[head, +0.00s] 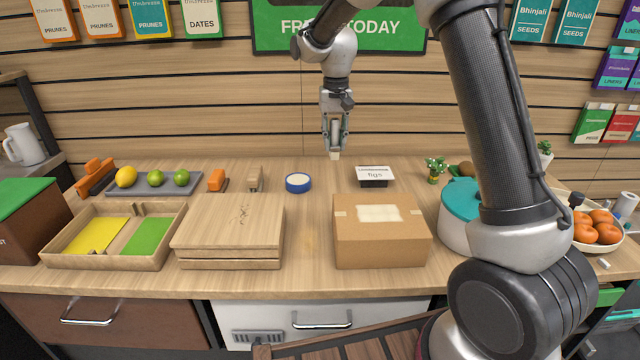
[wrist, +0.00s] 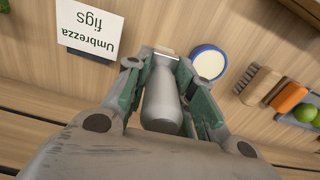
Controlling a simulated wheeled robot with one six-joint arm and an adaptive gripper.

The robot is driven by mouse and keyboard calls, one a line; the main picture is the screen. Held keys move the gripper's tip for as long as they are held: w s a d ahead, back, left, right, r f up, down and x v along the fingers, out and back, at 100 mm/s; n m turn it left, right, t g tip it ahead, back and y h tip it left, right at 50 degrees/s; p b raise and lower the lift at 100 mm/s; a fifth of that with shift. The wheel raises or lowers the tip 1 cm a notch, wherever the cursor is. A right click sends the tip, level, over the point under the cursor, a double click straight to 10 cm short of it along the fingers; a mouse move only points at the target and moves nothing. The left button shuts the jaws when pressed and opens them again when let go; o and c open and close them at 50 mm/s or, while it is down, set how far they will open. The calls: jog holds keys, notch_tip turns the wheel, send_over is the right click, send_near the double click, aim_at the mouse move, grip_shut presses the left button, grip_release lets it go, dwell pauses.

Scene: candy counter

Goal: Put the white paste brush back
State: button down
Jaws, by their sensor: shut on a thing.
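My gripper (head: 335,132) is in the air above the back of the counter, shut on the paste brush (head: 335,154), which hangs with its pale tip downward. In the wrist view the brush's grey-white handle (wrist: 160,102) is between the green-padded fingers of my gripper (wrist: 160,85). A blue round pot (head: 298,183) with white paste stands on the counter, lower and to the left of the brush in the head view. The pot also shows in the wrist view (wrist: 208,62), beside the brush tip and apart from it.
A figs sign (head: 375,174) stands right of the pot. A wooden block brush (head: 255,179) and an orange object (head: 217,181) are left of it. A cardboard box (head: 380,245) and a wooden case (head: 228,228) fill the front. Bare counter lies between them.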

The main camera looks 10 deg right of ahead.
jog(key=shift+w+a, duration=0.1)
jog(key=shift+w, duration=0.1)
jog(key=shift+m, duration=0.3)
notch_tip(320, 180, down, 10)
jog(key=shift+r, duration=0.15)
jog(key=c, duration=1.2)
grip_release()
